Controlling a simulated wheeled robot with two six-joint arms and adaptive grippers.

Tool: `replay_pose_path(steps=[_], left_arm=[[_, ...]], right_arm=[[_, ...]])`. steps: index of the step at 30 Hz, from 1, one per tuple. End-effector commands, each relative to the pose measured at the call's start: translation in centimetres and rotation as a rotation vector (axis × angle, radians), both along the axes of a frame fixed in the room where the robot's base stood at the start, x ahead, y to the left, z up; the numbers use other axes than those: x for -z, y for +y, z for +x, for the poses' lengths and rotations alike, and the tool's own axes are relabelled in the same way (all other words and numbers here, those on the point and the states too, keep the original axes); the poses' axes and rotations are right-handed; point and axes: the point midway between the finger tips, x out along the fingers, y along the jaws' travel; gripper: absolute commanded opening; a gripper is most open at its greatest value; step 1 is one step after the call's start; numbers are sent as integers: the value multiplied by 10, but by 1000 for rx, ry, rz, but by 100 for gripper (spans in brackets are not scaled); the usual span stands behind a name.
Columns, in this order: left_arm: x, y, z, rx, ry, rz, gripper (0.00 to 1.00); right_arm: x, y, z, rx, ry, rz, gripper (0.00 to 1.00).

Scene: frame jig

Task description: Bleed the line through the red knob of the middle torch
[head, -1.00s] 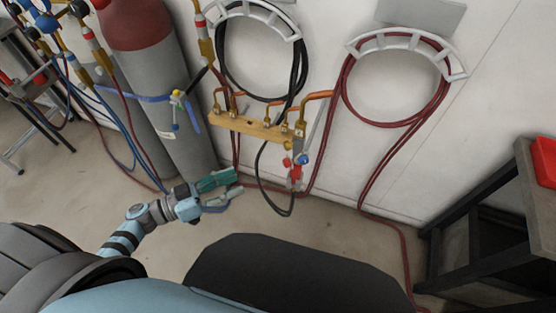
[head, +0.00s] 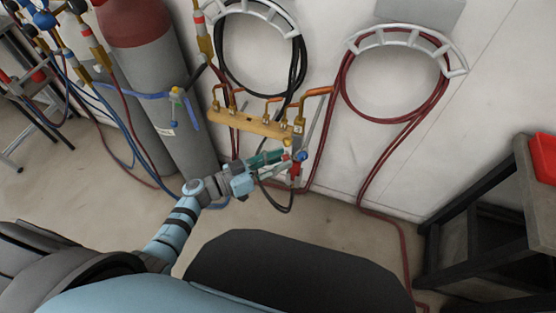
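A torch hangs at the right end of the wooden rack (head: 250,123) on the wall. Its blue knob (head: 303,156) and red knob (head: 295,171) show below the rack, with a hose running down. I cannot tell from this view whether it is the middle torch. My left gripper (head: 284,162) is at this torch, its fingers pointing right at the knobs. The fingers look apart, one above the other. Their tips partly hide the torch body, and I cannot tell whether they touch the red knob. My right gripper is not in view.
A black hose coil (head: 302,62) and a red hose coil (head: 345,85) hang on the wall above. A grey cylinder with a red top (head: 143,22) stands at left. A dark bench (head: 480,195) with a red bin (head: 544,158) is at right.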

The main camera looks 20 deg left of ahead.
Motion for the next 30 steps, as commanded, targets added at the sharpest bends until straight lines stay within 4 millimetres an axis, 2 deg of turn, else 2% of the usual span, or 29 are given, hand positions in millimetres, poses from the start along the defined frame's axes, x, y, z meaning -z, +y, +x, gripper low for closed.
replay_pose_path(steps=[1,4,17,30], left_arm=[[0,0,0,0,0,0,14],[0,0,0,0,0,0,0],[0,0,0,0,-47,42,0],[0,0,-1,0,-295,265,0]], right_arm=[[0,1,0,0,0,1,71],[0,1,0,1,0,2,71],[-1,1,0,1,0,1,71],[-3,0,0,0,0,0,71]])
